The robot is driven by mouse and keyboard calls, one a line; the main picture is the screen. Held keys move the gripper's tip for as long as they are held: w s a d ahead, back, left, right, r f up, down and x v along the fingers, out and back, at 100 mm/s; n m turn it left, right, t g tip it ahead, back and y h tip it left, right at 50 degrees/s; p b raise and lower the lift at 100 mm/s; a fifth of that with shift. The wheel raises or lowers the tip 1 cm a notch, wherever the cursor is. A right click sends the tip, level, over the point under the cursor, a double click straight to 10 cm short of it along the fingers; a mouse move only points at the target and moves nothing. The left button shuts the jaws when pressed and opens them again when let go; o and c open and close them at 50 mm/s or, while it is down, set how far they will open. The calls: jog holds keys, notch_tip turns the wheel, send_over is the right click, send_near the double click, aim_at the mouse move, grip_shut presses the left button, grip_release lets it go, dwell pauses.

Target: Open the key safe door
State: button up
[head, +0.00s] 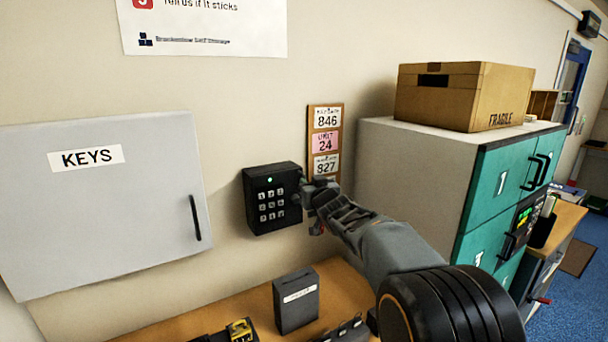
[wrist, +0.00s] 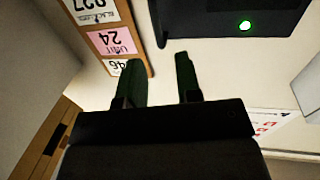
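A grey wall cabinet labelled KEYS (head: 100,200) hangs at the left in the head view, its door shut. A dark vertical handle (head: 195,218) is near the door's right edge. A black keypad box (head: 272,198) with number buttons and a lit green light is on the wall to its right. The keypad box also shows at the top of the wrist view (wrist: 215,22), upside down. My gripper (head: 314,190) is at the keypad's right side; I cannot tell whether it touches. In the wrist view its two fingers (wrist: 156,66) stand apart with nothing between them.
A tag board (head: 309,145) hangs right of the keypad. A wooden counter (head: 345,282) below holds a dark upright box (head: 296,300) and a yellow item (head: 241,330). Teal lockers (head: 492,195) with a carton (head: 455,95) on top stand right. The wall between cabinet and keypad is clear.

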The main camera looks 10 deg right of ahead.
jog(key=shift+w+a+p, duration=0.2)
jog(key=shift+w+p, duration=0.3)
jog(key=shift+w, duration=1)
jog(key=shift+w+a+p, duration=0.15)
jog(key=shift+w+p, duration=0.3)
jog(key=shift+w, duration=1)
jog(key=shift+c, duration=0.5)
grip_shut()
